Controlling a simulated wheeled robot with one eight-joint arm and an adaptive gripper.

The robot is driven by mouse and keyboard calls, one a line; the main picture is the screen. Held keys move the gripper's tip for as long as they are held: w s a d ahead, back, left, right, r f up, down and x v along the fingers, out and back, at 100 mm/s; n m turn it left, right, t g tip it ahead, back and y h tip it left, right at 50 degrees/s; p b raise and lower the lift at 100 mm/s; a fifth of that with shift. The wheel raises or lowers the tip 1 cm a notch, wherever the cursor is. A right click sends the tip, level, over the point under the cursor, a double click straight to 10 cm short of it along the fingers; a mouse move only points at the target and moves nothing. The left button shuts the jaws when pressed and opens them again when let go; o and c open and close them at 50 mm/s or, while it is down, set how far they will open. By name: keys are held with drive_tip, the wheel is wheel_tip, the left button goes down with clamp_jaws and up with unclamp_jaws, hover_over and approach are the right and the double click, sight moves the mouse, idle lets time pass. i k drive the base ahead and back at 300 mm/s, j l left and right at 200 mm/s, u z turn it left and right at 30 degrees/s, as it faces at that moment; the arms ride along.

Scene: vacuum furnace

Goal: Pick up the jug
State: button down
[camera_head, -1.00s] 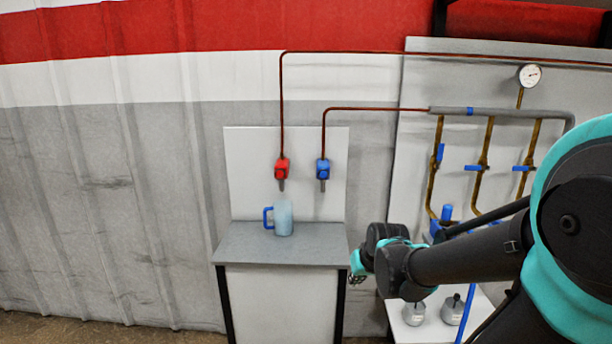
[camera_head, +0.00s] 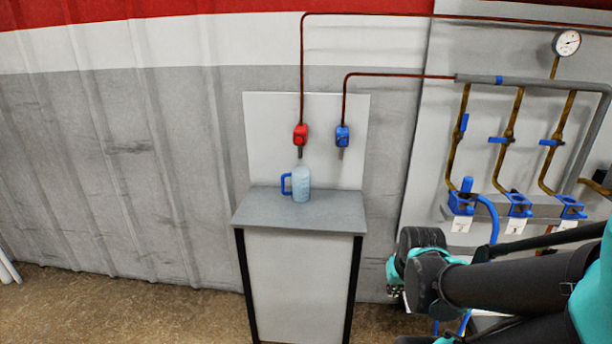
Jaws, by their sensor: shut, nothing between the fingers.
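The jug (camera_head: 302,184) is pale translucent blue with a darker blue handle on its left side. It stands upright on the grey top of a small table (camera_head: 335,215), below the red tap. My gripper (camera_head: 394,278) is at the end of my arm, to the right of the table and lower than its top in the picture. It is apart from the jug and holds nothing. Its fingertips are small and partly hidden by the wrist.
A red tap (camera_head: 300,136) and a blue tap (camera_head: 342,137) hang on the white back panel (camera_head: 265,130) above the table. Pipes with blue valves and a gauge (camera_head: 567,43) are at the right. The floor (camera_head: 100,310) left of the table is clear.

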sight(300, 176)
drive_tip(key=i+l, duration=0.2)
drive_tip(key=l, duration=0.15)
drive_tip(key=i+l, duration=0.2)
drive_tip(key=i+l+u, duration=0.1)
drive_tip(key=l+u, duration=0.25)
drive_tip(key=i+l+u, duration=0.1)
drive_tip(key=u, duration=0.25)
drive_tip(key=l+u, duration=0.4)
